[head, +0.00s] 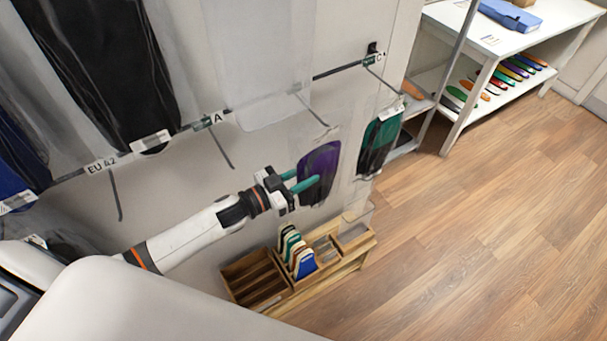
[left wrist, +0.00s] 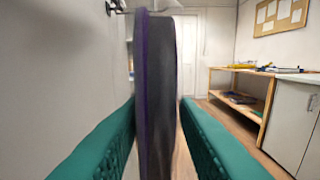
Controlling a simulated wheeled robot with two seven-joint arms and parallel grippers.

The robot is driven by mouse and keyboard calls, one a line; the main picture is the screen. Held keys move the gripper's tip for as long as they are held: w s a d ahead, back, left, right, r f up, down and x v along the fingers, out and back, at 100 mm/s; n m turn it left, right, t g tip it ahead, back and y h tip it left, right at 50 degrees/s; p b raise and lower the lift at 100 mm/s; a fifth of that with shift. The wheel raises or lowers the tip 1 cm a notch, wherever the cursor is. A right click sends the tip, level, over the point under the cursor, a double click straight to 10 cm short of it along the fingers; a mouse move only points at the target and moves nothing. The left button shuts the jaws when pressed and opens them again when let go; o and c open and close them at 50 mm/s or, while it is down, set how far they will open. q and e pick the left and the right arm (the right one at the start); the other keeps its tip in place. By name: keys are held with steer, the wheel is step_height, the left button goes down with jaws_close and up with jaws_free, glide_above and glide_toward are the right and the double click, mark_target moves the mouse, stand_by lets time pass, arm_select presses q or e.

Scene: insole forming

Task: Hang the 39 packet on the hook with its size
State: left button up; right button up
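A clear packet with a purple insole (head: 320,165) is between the teal fingers of my left gripper (head: 305,180), beside the wall rail. Other hooks are labelled A (head: 222,148) and EU 42 (head: 114,195). No size is readable on the packet. My right gripper is not in view.
A green packet (head: 379,140) hangs on the hook labelled C, right of the held packet. Black packets (head: 100,65) hang at upper left. A wooden rack (head: 345,262) with insoles stands below. A white shelf (head: 490,62) stands at upper right; the floor is clear.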

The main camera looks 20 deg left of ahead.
arm_select(q)
steer(key=shift+o, duration=1.1)
steer(key=shift+f+b, duration=0.45)
steer(key=shift+b, duration=0.1)
steer(key=b+v, duration=0.3)
steer(key=v, duration=0.9)
steer(key=shift+w+a, duration=0.1)
steer(key=shift+a, duration=0.05)
